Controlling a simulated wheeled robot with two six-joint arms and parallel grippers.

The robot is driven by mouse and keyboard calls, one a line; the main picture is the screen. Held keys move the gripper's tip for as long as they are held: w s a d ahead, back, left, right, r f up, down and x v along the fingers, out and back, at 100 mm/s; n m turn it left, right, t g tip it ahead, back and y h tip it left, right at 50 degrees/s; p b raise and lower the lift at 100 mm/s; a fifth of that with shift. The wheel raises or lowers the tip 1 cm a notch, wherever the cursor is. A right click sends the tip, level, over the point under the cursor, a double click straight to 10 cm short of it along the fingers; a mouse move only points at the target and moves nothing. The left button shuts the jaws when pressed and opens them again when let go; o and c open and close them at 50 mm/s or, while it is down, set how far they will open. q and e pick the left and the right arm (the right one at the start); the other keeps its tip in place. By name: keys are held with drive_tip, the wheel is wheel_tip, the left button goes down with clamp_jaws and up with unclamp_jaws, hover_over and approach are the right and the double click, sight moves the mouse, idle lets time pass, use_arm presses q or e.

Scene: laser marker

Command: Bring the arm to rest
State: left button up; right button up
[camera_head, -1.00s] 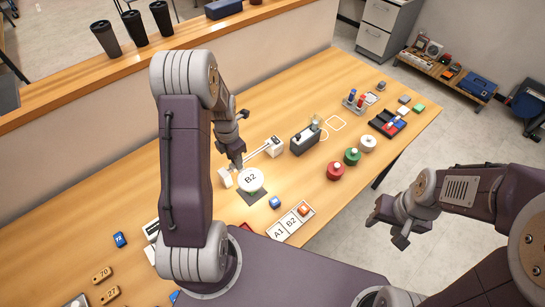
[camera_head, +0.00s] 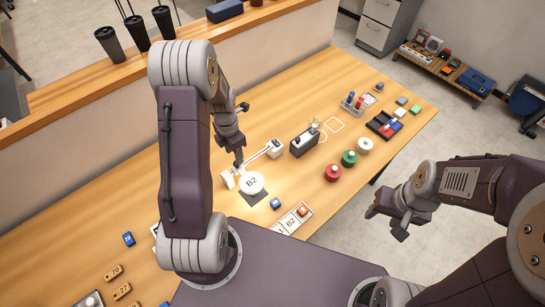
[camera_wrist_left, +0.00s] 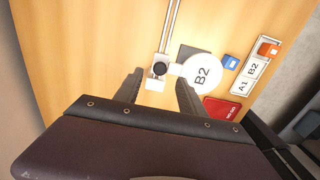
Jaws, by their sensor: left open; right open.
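My left arm reaches over the table (camera_head: 85,205). My left gripper (camera_head: 239,160) is open and empty, pointing down above the rail device's white end block (camera_head: 228,179), just beyond the round white B2 disc (camera_head: 253,184). In the left wrist view, its fingers (camera_wrist_left: 158,92) stand apart, with a small white block with a dark round knob (camera_wrist_left: 158,72) between them in the picture. The B2 disc (camera_wrist_left: 202,72) shows beside the right finger, over a dark square plate. My right gripper (camera_head: 387,222) is open and empty over the floor, off the table's right side.
A card with B2 (camera_head: 292,220) carries an orange block (camera_head: 303,211); a blue block (camera_head: 275,203) lies near. Red, green and white round pieces (camera_head: 348,159), a dark box (camera_head: 304,143) and a black tray (camera_head: 384,126) stand further right. Cups stand on the back ledge (camera_head: 250,20).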

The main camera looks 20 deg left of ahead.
use_arm(q)
drive_tip(key=shift+w, duration=0.1)
drive_tip(key=d+r+m+t+b, duration=0.2)
drive_tip(key=d+m+b, duration=0.45)
drive_tip(key=d, duration=0.25)
drive_tip(key=s+d+m+b, duration=0.1)
drive_tip(key=s+d+m, duration=0.2)
drive_tip(key=s+m, duration=0.8)
drive_tip(key=f+m, duration=0.1)
drive_tip(key=m, duration=1.1)
drive_tip(key=shift+s+g+b, duration=0.15)
drive_tip(key=shift+g+b, duration=0.15)
drive_tip(key=shift+g, duration=0.1)
